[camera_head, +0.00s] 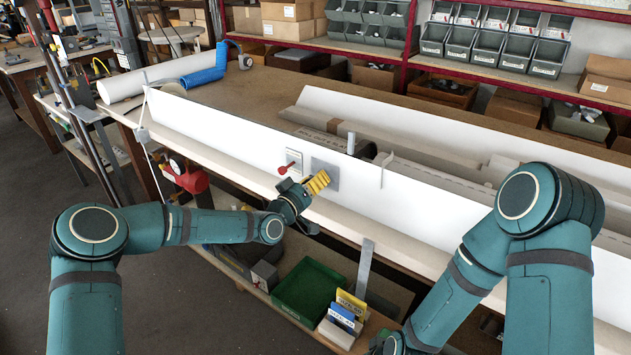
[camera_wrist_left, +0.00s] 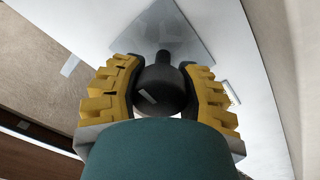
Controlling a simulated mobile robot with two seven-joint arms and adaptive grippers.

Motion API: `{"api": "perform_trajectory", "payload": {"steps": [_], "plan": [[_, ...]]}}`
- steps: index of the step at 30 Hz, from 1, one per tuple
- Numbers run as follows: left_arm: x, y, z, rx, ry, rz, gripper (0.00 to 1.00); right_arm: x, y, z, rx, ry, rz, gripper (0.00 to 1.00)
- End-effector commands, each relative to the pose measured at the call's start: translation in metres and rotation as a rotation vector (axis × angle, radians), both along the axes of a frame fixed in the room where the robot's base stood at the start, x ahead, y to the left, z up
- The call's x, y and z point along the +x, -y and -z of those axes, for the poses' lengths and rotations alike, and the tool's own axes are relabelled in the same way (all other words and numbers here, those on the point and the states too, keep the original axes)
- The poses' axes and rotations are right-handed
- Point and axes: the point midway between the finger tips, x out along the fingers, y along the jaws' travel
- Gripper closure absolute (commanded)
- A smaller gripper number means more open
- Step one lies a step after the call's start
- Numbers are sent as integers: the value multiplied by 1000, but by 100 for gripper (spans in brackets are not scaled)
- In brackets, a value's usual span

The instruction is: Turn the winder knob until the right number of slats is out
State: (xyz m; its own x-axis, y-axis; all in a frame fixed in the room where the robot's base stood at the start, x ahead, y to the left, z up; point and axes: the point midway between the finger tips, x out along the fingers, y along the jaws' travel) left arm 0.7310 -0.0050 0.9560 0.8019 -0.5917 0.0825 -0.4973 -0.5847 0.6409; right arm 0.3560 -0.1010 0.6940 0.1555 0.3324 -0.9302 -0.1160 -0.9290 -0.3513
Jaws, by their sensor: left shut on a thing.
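My left gripper (camera_head: 318,183) has its yellow fingers at the grey plate (camera_head: 328,168) on the long white panel (camera_head: 230,133). In the left wrist view the yellow fingers (camera_wrist_left: 166,92) are closed around the sides of a dark round winder knob (camera_wrist_left: 165,88) with a small pale mark. Its shaft runs to the grey plate (camera_wrist_left: 165,35). In the head view the fingers hide the knob. I cannot make out any slats as such. My right arm (camera_head: 480,270) reaches down at the right, and its gripper is out of the frame.
A red-handled lever (camera_head: 287,168) on a small white plate sits left of the knob. Below are a green tray (camera_head: 308,290) and a holder with yellow and blue cards (camera_head: 345,312). Long pale profiles (camera_head: 400,125) lie on the bench behind the panel.

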Motion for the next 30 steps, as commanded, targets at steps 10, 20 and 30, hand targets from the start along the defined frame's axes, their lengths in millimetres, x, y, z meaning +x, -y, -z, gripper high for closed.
{"api": "perform_trajectory", "payload": {"steps": [10, 20, 30], "plan": [[0, 0, 0, 84, 59, 0, 100, 0, 0, 0, 0, 0, 0, 53], [0, 0, 0, 90, 64, 0, 100, 0, 0, 0, 0, 0, 0, 53], [0, 0, 0, 89, 64, 0, 26, 0, 0, 0, 0, 0, 0, 53]]}}
